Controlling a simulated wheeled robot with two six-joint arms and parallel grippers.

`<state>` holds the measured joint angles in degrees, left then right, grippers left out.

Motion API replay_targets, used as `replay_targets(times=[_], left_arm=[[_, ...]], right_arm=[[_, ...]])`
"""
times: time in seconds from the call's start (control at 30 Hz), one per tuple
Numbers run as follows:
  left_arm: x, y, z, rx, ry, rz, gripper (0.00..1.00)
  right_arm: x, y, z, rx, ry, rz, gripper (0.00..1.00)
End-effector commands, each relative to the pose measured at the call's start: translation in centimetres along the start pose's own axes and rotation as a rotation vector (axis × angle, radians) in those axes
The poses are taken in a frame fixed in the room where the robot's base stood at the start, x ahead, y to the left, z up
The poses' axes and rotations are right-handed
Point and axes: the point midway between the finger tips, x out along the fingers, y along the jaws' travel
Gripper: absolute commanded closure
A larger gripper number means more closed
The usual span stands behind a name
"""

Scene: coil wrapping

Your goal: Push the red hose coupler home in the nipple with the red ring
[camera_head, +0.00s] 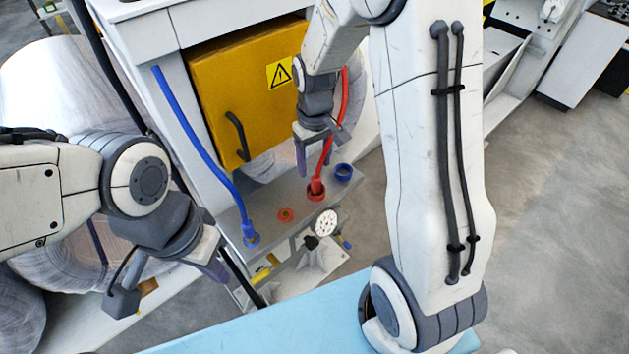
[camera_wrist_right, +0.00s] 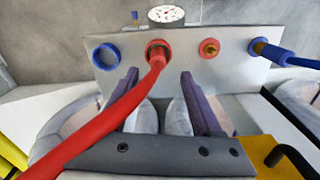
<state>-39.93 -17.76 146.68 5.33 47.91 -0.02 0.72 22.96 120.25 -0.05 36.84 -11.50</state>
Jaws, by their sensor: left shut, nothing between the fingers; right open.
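The red hose coupler (camera_head: 316,187) sits in a wide red-rimmed socket on the grey panel; the right wrist view shows it too (camera_wrist_right: 158,58). The nipple with the red ring (camera_head: 286,214) is beside it, bare, with a brass centre; it also shows in the right wrist view (camera_wrist_right: 209,47). My right gripper (camera_head: 314,162) is open above the panel. In the right wrist view its fingertips (camera_wrist_right: 160,76) lie either side of the coupler's line, short of it, and the red hose crosses one finger. My left gripper (camera_head: 220,273) is shut and empty, left of the panel.
An empty blue ring (camera_head: 343,172) and a blue hose coupler (camera_head: 250,238) on its fitting flank the red ones on the panel (camera_wrist_right: 235,75). A gauge (camera_head: 326,222) stands at the panel's edge. A yellow door (camera_head: 215,75) with a black handle is behind.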

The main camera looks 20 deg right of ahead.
Motion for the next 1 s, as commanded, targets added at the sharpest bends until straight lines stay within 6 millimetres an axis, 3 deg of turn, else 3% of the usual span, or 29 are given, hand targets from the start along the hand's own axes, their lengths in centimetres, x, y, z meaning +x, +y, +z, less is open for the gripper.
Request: replay_targets(times=[0.6,0.87,1.0], left_arm=[[-1.1,0.1,-0.1,0.0,0.0,0.0,1.0],[-1.1,0.1,-0.1,0.0,0.0,0.0,1.0],[-1.1,0.1,-0.1,0.0,0.0,0.0,1.0]], right_arm=[[7.0,0.3,0.0,-0.002,-0.002,-0.001,0.33],[7.2,0.3,0.0,-0.002,0.002,0.0,0.33],[7.2,0.3,0.0,-0.002,0.001,0.0,0.83]])
